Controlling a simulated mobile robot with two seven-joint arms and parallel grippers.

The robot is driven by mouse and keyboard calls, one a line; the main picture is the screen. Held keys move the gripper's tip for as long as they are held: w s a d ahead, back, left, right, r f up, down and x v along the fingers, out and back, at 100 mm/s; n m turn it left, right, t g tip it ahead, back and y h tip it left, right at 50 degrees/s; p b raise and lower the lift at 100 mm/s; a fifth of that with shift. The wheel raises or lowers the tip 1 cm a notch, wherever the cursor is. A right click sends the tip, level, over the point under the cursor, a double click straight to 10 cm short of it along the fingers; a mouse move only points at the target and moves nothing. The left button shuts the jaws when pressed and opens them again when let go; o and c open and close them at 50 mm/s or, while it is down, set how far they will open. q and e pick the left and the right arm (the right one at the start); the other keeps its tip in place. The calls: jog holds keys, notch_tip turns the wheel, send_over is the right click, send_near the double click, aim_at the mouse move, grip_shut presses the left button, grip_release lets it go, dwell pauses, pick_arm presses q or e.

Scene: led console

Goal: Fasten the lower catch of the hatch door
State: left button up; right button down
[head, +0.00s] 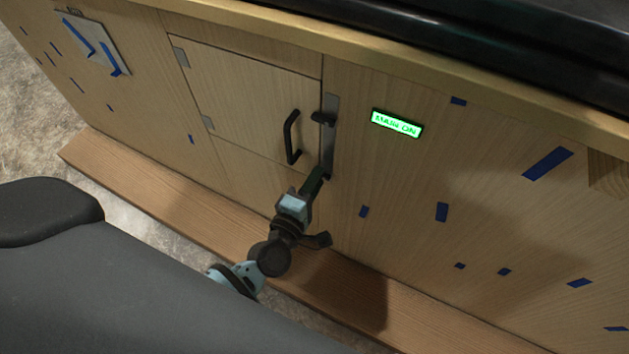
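The wooden hatch door (240,98) is set in the console front and looks flush with it. It has a black bar handle (291,137) near its right edge and hinges on its left. A grey metal strip (331,112) runs down the frame right of the door. A dark upper catch (322,118) sits on this strip. My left gripper (322,175) reaches up to the strip's lower end, where the lower catch would be. The gripper hides this spot, so the catch's position and any contact are unclear. Its fingers are too small and dark to read. My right gripper is out of view.
A lit green "MAIN ON" sign (397,123) is right of the door. Blue tape pieces (547,163) dot the panel. A wooden plinth board (150,190) runs along the floor below. The console's top edge (400,58) overhangs above. A plate (92,42) hangs at upper left.

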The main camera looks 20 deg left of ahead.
pick_arm(q)
jog(key=s, duration=0.8)
jog(key=shift+a+p, duration=0.2)
jog(key=shift+p, duration=0.15)
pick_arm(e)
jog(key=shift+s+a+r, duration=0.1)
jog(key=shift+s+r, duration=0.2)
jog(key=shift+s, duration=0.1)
pick_arm(q)
jog(key=shift+w, duration=0.1)
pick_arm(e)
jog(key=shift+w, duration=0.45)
